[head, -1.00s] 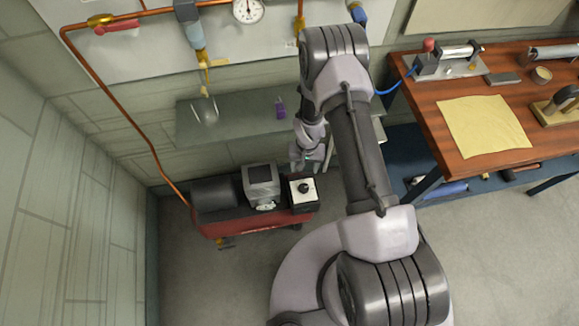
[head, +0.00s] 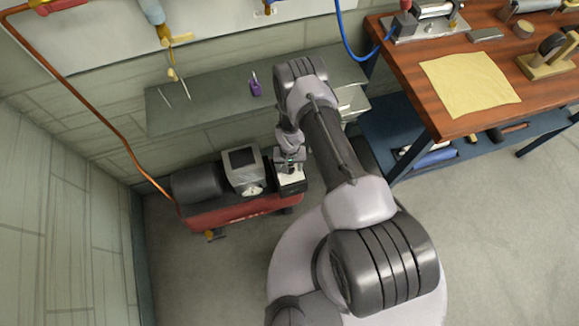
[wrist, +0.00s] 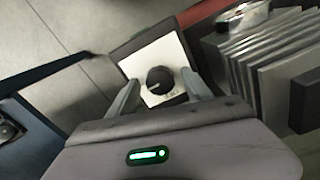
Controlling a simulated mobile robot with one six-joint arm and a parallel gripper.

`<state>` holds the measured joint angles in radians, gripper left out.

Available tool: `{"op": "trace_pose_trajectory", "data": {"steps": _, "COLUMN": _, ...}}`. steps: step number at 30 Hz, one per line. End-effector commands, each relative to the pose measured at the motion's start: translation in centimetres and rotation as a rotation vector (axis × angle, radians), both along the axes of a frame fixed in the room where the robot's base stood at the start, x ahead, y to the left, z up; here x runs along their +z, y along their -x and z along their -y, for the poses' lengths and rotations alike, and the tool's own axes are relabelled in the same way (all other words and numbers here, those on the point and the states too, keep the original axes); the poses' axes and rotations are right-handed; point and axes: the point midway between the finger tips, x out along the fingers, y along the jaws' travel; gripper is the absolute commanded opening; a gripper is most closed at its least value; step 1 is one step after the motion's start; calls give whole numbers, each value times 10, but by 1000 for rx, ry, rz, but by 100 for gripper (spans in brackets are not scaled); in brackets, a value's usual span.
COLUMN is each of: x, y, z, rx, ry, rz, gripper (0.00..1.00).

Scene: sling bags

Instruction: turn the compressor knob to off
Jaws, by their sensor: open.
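The compressor (head: 240,208) is a red unit with a black tank, on the floor by the wall in the head view. Its knob (wrist: 159,80) is round and black with a pointer line, on a white plate (wrist: 150,60) of a dark box in the wrist view. My gripper (wrist: 160,92) is open, with one finger to each side of the knob. I cannot tell whether the fingers touch it. In the head view my gripper (head: 290,165) hangs over the white plate and hides the knob. Any marks on the plate are too small to read.
A grey finned block (wrist: 265,60) stands close to the right of the knob box in the wrist view. A grey shelf (head: 205,100) with a purple padlock (head: 255,88) is above the compressor. The wooden workbench (head: 480,70) stands to the right.

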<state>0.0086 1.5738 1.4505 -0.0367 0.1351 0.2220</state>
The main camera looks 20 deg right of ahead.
Motion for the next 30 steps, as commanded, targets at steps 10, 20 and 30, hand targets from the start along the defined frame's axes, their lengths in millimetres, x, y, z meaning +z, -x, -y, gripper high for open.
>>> {"op": "trace_pose_trajectory", "data": {"steps": 10, "x": 0, "y": 0, "z": 0, "rx": 0, "ry": 0, "rz": 0, "gripper": 8}}
{"op": "trace_pose_trajectory", "data": {"steps": 20, "x": 0, "y": 0, "z": 0, "rx": 34, "ry": 0, "rz": 0, "gripper": 0}}
{"op": "trace_pose_trajectory", "data": {"steps": 30, "x": -1, "y": 0, "z": 0, "rx": 266, "ry": 0, "rz": 0, "gripper": 0}}
